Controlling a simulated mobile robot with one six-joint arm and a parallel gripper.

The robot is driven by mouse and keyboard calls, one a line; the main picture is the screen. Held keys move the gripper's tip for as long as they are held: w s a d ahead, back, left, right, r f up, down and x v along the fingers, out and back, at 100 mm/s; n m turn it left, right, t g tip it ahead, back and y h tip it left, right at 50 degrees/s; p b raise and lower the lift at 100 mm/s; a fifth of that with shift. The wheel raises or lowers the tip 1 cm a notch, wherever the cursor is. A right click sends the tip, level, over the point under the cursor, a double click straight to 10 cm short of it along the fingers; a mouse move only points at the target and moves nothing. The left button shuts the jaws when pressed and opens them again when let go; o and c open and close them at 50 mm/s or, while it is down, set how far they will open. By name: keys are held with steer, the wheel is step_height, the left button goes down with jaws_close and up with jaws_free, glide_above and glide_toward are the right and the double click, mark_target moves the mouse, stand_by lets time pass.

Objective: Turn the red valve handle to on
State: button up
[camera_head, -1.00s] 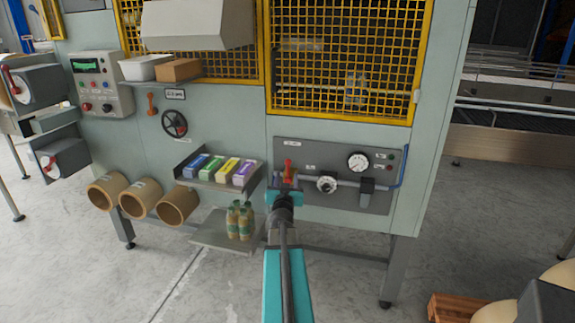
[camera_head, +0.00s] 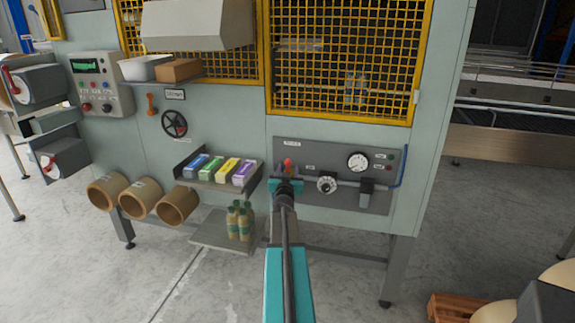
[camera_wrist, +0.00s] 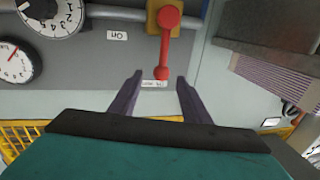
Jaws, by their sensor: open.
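The red valve handle (camera_wrist: 167,40) is on the grey panel (camera_head: 330,203), mounted on a yellow-brown valve body in the wrist view. Its red tip also shows in the head view (camera_head: 288,163), just above my gripper, with its lower part hidden. My gripper (camera_wrist: 157,85) is open, with its two dark fingers apart. The knob end of the handle appears between the fingertips in the wrist view; I cannot tell if anything touches. An "On" label (camera_wrist: 117,35) sits beside the handle, and another label lies by the knob end, partly hidden.
A dial knob (camera_head: 326,185) and a pressure gauge (camera_head: 358,161) are right of the handle on the panel. A tray (camera_head: 216,184) with several coloured boxes juts out to the left. A blue pipe (camera_head: 404,168) bends up at the panel's right.

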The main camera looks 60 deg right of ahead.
mark_target(287, 165)
steer(key=shift+x, duration=3)
jaws_close()
steer(key=shift+a+f, duration=0.1)
steer(key=shift+a, duration=0.35)
steer(key=shift+d, duration=0.35)
